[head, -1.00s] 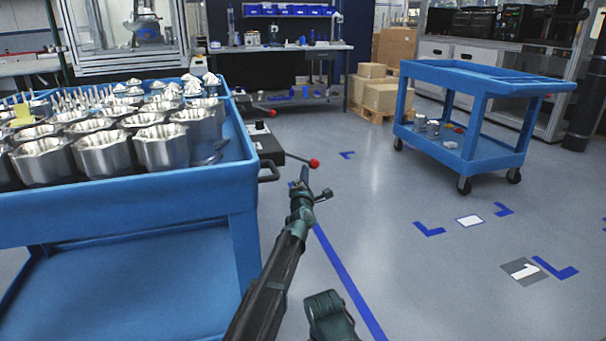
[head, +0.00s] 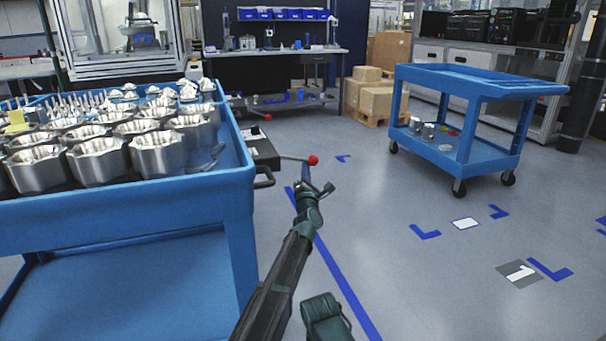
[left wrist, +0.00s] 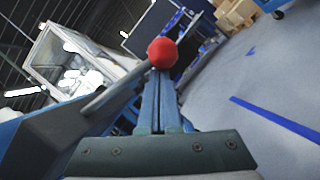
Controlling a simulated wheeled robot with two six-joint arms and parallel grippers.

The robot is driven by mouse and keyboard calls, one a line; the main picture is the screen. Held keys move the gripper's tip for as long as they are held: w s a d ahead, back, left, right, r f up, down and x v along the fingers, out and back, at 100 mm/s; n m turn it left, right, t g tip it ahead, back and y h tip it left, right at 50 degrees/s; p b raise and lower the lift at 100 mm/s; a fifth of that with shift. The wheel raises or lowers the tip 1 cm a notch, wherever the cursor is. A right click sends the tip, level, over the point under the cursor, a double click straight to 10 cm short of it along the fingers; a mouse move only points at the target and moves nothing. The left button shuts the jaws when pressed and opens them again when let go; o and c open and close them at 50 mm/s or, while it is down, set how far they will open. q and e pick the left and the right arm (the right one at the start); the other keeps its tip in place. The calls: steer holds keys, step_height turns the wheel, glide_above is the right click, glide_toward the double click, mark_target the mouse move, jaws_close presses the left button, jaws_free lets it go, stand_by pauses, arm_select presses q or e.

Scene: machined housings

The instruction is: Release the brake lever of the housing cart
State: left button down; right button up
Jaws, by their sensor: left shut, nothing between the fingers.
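The blue housing cart (head: 241,190) stands on the left, loaded with metal housings (head: 160,152). Its brake lever (head: 294,158) sticks out to the right from a dark box at the cart's end and ends in a red ball knob (head: 313,160). My left gripper (head: 306,172) is shut and empty, its tips right by the knob. In the left wrist view the shut fingers (left wrist: 160,95) point at the red knob (left wrist: 162,53), with the lever rod (left wrist: 115,92) running down to the left. I cannot tell whether they touch.
A second blue cart (head: 470,85) stands at the back right with a few parts on its lower shelf. Cardboard boxes (head: 375,95) and a workbench (head: 275,52) are behind. The floor between the carts is clear, with blue tape marks (head: 340,285).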

arm_select(q)
step_height(320, 180, up, 8)
steer(key=d+n+y+p, duration=0.1)
steer(key=n+y+p, duration=0.2)
steer(key=n+p, duration=0.2)
steer(key=shift+w+d+n+t+p, duration=0.15)
steer(key=shift+n+t+p, duration=0.2)
steer(key=shift+n, duration=0.85)
arm_select(e)
steer(key=shift+r, duration=2.95)
arm_select(q)
steer(key=shift+r, duration=0.1)
